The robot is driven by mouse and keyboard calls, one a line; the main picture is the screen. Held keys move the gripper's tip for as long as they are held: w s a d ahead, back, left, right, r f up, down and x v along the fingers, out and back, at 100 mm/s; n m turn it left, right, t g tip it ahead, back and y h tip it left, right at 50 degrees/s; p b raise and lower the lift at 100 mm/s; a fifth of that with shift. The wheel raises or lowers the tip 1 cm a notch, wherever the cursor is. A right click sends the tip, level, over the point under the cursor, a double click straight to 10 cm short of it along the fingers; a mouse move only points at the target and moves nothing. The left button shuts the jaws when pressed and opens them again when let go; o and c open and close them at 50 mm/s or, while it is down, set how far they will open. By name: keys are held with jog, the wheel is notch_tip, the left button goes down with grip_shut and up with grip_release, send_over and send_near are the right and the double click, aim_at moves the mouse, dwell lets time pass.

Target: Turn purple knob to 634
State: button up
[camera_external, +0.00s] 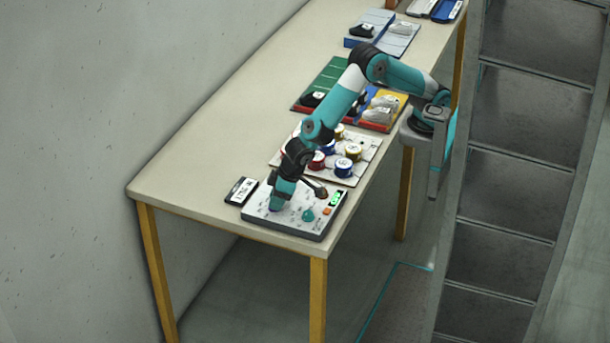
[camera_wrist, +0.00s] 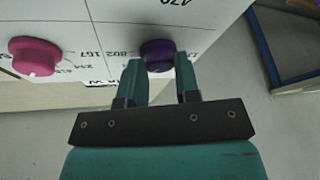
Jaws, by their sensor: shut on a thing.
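The purple knob (camera_wrist: 158,50) is on the white face of the control panel (camera_wrist: 95,22), with printed numbers around it. "802" and "167" read to its left, and the number 634 is not visible. My gripper (camera_wrist: 160,72) is shut on the purple knob, one teal finger on each side. In the external view my gripper (camera_external: 277,206) reaches down onto the grey panel (camera_external: 258,215) at the table's near end, and hides the knob there.
A pink knob (camera_wrist: 35,56) sits to the left in the wrist view. The panel also has a teal knob (camera_external: 308,215), an orange button (camera_external: 326,211) and a green display (camera_external: 336,198). A black labelled device (camera_external: 242,191) lies beside it; a board with several colored spools (camera_external: 344,167) lies behind.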

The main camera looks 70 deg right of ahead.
jog(key=o, duration=0.9)
jog(key=v, duration=1.7)
jog(key=shift+r+b, duration=0.15)
jog(key=shift+b, duration=0.2)
jog(key=shift+d, duration=0.1)
